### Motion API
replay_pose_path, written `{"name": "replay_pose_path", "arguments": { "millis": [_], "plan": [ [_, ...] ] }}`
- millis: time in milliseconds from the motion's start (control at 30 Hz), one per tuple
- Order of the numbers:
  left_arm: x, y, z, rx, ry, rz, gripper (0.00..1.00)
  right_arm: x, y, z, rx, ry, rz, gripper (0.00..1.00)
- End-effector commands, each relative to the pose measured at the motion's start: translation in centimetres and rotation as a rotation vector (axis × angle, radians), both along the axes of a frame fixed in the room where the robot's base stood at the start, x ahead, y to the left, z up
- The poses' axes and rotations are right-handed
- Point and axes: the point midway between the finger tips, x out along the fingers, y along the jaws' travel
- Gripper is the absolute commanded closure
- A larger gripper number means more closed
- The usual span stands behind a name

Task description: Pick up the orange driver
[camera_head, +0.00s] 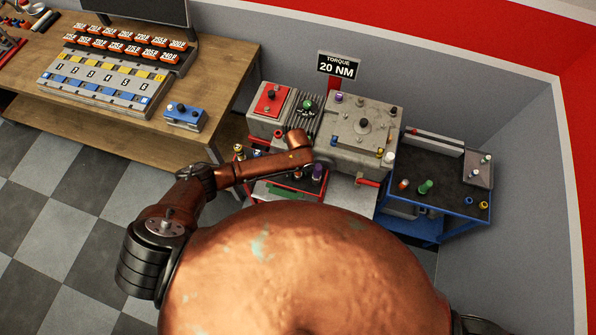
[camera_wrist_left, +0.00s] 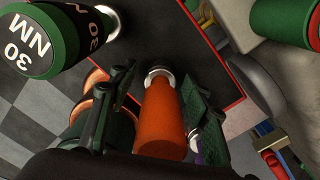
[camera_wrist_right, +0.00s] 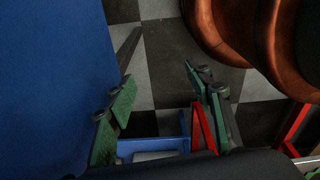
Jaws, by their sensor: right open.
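The orange driver (camera_wrist_left: 163,118) stands between the two green-padded fingers of my left gripper (camera_wrist_left: 158,78) in the left wrist view. Its silver end points away from the camera toward a dark surface with a red edge. A narrow gap shows on both sides of the handle, so the gripper looks open around it. A green driver marked 30 NM (camera_wrist_left: 40,42) is at upper left. In the head view my copper left arm reaches over the red-edged tray (camera_head: 285,190) and hides the gripper and the orange driver. My right gripper (camera_wrist_right: 161,73) is open and empty.
A grey machine (camera_head: 345,130) stands right behind the tray, with a 20 NM torque sign (camera_head: 337,67) above it. A purple item (camera_head: 318,172) is on the tray. A blue cart (camera_head: 455,210) with small drivers stands to the right. A wooden bench (camera_head: 215,75) is at left.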

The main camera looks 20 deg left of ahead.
Motion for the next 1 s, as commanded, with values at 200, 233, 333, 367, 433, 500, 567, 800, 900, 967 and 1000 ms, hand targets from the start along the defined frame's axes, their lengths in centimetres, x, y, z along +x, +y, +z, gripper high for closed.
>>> {"name": "replay_pose_path", "arguments": {
  "millis": [200,233,333,367,433,500,567,800,900,967,1000],
  "plan": [
    [0.02,0.01,0.04,0.000,0.000,0.000,0.72,-0.04,0.00,0.00,0.000,0.001,0.000,0.52],
    [0.03,0.02,0.04,0.000,0.000,0.000,0.74,-0.05,0.00,-0.01,0.000,0.001,0.000,0.52],
    [0.03,0.02,0.05,0.000,0.000,0.000,0.81,-0.06,0.00,-0.01,0.000,0.001,0.000,0.52],
    [0.03,0.02,0.05,0.000,0.000,0.000,0.83,-0.06,0.00,-0.01,0.000,0.001,0.000,0.52],
    [0.02,0.02,0.05,0.000,0.000,0.000,0.88,-0.07,0.01,-0.01,0.000,0.001,0.000,0.52],
    [0.02,0.02,0.05,0.000,0.000,0.000,0.93,-0.08,0.01,-0.01,0.000,0.001,0.000,0.52],
    [0.02,0.02,0.05,0.000,0.000,0.000,0.97,-0.08,0.01,-0.01,0.000,0.001,0.000,0.52],
    [0.06,0.00,0.08,0.000,-0.001,0.000,1.00,-0.11,0.02,-0.01,0.000,0.002,0.000,0.52],
    [0.07,0.01,0.18,0.000,-0.001,0.000,1.00,-0.13,0.01,-0.01,0.000,0.002,0.000,0.52],
    [0.09,0.00,0.38,0.000,-0.001,0.000,1.00,-0.13,0.01,-0.02,0.000,0.002,0.000,0.52],
    [0.11,0.00,0.59,0.000,-0.001,-0.001,1.00,-0.14,0.02,-0.05,0.000,0.002,0.000,0.52]
  ]
}}
